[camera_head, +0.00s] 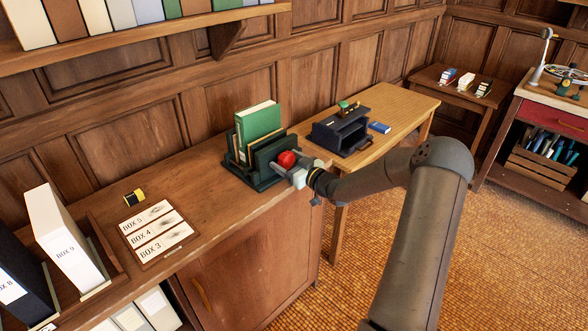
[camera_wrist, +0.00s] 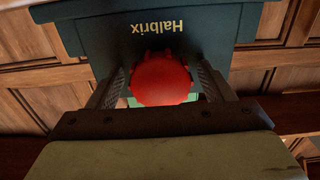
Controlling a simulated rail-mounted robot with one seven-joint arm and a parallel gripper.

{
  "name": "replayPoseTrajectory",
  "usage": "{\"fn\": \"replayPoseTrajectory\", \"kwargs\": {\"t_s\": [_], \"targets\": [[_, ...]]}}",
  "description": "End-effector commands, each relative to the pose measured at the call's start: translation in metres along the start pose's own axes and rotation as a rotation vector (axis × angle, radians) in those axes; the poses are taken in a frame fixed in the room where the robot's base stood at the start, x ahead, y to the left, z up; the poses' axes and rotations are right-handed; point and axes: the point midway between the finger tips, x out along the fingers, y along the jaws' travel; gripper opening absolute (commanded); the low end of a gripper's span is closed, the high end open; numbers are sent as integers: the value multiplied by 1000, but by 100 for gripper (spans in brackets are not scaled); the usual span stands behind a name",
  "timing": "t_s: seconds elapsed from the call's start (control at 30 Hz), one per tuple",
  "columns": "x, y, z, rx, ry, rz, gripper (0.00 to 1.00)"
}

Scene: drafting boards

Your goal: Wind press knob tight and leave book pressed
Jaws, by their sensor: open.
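The book press (camera_head: 262,183) is dark green and stands on the wooden cabinet top in the head view. A green book (camera_head: 258,122) stands upright in it. The red knob (camera_head: 287,159) is on the press's front side, facing my arm. In the wrist view the press plate (camera_wrist: 215,35) carries the word Halbrix, upside down, and the red knob (camera_wrist: 163,80) sits in the middle. My gripper (camera_wrist: 160,88) is open, with one finger on each side of the knob. I cannot tell whether the fingers touch it. The knob's shaft is hidden.
A label board (camera_head: 158,235) and a yellow-black roll (camera_head: 134,197) lie left on the cabinet top. Box files (camera_head: 65,240) stand at far left. A dark box-shaped device (camera_head: 340,133) and a blue book (camera_head: 379,127) are on the table behind right. A shelf (camera_head: 150,45) runs above.

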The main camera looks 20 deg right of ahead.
Motion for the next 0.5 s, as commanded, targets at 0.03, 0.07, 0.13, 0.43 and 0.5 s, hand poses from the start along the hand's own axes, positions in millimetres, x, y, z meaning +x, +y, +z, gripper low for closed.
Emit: {"fn": "replayPoseTrajectory", "kwargs": {"t_s": [0.03,0.07,0.13,0.43,0.5], "targets": [[3,-1,1,0,0,-1,75],[4,-1,0,0,1,-1,75],[5,-1,0,1,0,-1,75],[5,0,0,-2,0,-1,75],[5,-1,3,-27,0,-1,75]]}}
